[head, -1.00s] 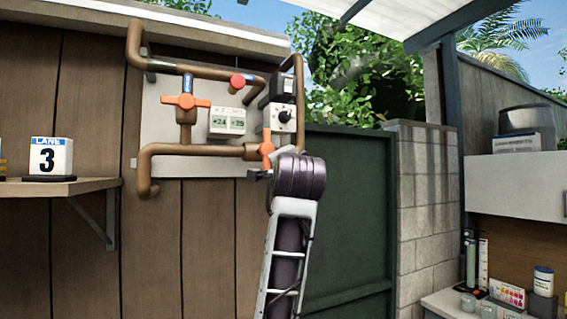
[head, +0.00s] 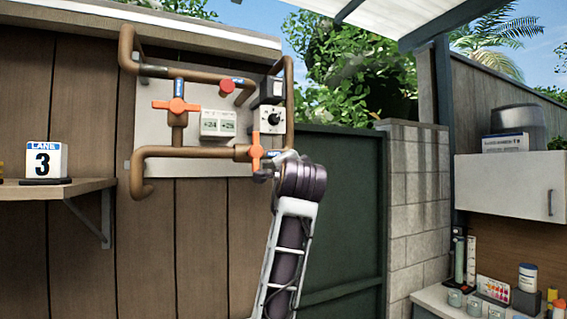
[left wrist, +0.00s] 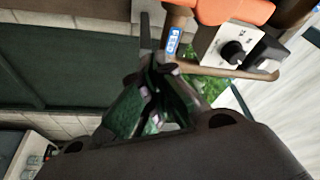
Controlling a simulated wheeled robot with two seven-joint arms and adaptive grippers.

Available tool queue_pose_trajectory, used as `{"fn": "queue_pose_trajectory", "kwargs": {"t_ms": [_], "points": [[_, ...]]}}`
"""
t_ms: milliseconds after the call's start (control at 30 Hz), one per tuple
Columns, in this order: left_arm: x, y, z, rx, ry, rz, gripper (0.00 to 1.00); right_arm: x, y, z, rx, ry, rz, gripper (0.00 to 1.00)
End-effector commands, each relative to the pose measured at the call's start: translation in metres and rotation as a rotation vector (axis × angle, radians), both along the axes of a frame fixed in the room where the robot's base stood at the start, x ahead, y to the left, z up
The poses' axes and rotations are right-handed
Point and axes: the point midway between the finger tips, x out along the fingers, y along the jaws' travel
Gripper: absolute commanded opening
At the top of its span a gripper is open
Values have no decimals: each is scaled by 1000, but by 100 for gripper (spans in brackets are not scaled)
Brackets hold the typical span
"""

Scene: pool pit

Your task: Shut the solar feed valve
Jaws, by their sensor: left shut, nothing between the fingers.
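A pipe panel (head: 150,110) on the wooden wall carries two valves with orange handles. The upper left handle (head: 176,105) lies level across a vertical pipe. The lower right handle (head: 256,150) stands upright across a horizontal pipe. Small blue labels sit by the valves, too blurred to read surely. My left gripper (head: 262,175) is at the lower end of the lower right handle, just to its right; I cannot tell whether they touch. In the left wrist view its fingers (left wrist: 155,85) are shut and empty, with an orange handle (left wrist: 230,10) at the top edge. My right gripper is not in view.
A box with a black knob (head: 272,118), a red knob (head: 227,86) and a display (head: 218,124) crowd the panel. A shelf with a lane 3 sign (head: 46,161) is at left. A green door (head: 345,220) and block wall stand right.

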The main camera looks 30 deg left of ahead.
Motion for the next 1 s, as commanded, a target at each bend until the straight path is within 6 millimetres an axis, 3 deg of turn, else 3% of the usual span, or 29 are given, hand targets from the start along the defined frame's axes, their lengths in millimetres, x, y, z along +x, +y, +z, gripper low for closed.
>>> {"fn": "queue_pose_trajectory", "kwargs": {"t_ms": [500, 800, 1000], "points": [[-41, -27, -1, 1, -7, -4, 0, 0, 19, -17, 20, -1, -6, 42], [-73, -48, -1, 1, -5, -4, 0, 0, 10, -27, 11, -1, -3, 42], [-82, -53, 0, 1, -4, -3, 0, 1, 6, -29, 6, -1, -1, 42]]}}
